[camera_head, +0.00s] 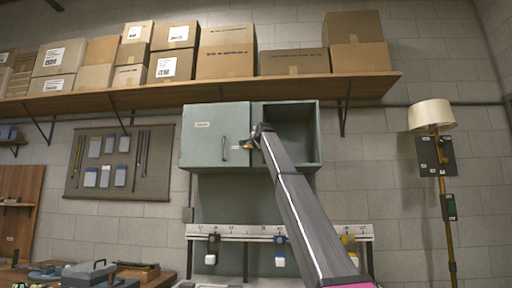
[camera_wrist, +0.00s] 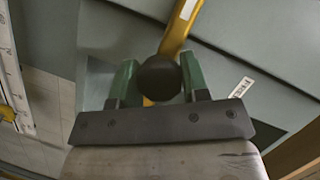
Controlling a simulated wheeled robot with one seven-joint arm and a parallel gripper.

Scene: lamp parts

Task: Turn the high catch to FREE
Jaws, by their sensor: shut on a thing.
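The high catch shows as a yellow bar (camera_wrist: 182,28) with a dark round knob (camera_wrist: 158,77) in the wrist view. My gripper (camera_wrist: 155,80) has its green fingers closed on either side of that knob. In the head view my gripper (camera_head: 257,132) is at the wall cabinet, by the inner edge of its grey door (camera_head: 208,150). A bit of the yellow catch (camera_head: 247,145) shows beside it; my arm hides the rest. A small white label (camera_wrist: 241,87) is near the catch, its writing too small to read.
The right side of the cabinet (camera_head: 311,150) is open-fronted. A shelf (camera_head: 225,92) with several cartons runs above. A rail (camera_head: 220,230) with hanging items is below. A lamp (camera_head: 432,116) stands at the right, and a workbench (camera_head: 150,277) at lower left.

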